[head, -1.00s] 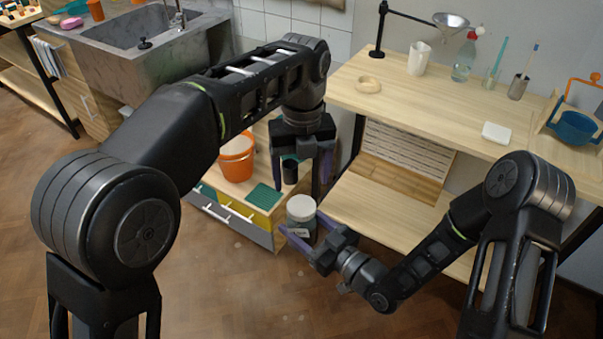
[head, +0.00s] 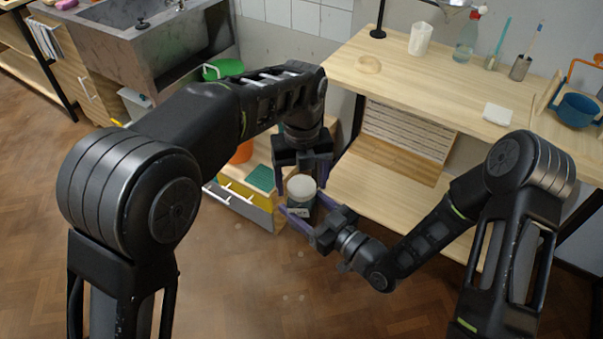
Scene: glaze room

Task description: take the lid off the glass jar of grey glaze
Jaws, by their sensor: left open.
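The glass jar (head: 299,212) of grey glaze is upright, with its pale round lid (head: 301,188) on top. My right gripper (head: 302,207) comes in from the lower right, its purple fingers on either side of the jar body, holding it in front of the low shelves. My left gripper (head: 302,182) points down from above. It is open, with one finger on each side of the lid, and nothing is seen gripped in it. Whether its fingers touch the lid I cannot tell.
A wooden bench (head: 434,88) at right carries a white jug (head: 421,38), a bottle (head: 466,40), a metal cup (head: 520,67) and a white block (head: 497,114). An orange bucket (head: 242,153) sits behind my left arm. A sink (head: 150,40) is at the left. The floor in front is clear.

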